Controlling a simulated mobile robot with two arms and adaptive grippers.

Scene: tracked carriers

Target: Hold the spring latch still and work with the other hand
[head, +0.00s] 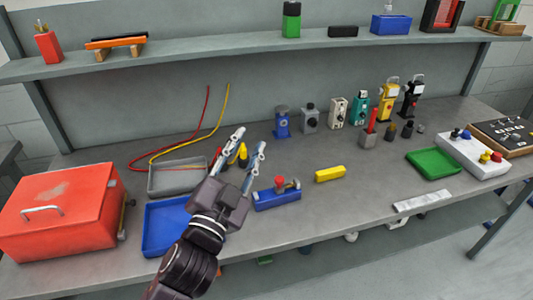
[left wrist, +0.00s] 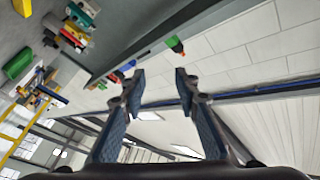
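A blue block with a red knob and a grey metal part (head: 276,197), which looks like the spring latch, sits on the bench near the middle. My left gripper (head: 250,142) is open and empty above the bench, to the left of this block and apart from it. Its two fingers point toward the back of the bench. In the left wrist view the spread fingers (left wrist: 158,82) have nothing between them. My right gripper is in neither view.
A red toolbox (head: 62,215), a grey tray (head: 160,180) and a blue tray (head: 150,235) are at left. A yellow block (head: 330,174) and green tray (head: 433,163) lie right. Several small devices stand behind, under a shelf (head: 240,50). The bench's middle front is clear.

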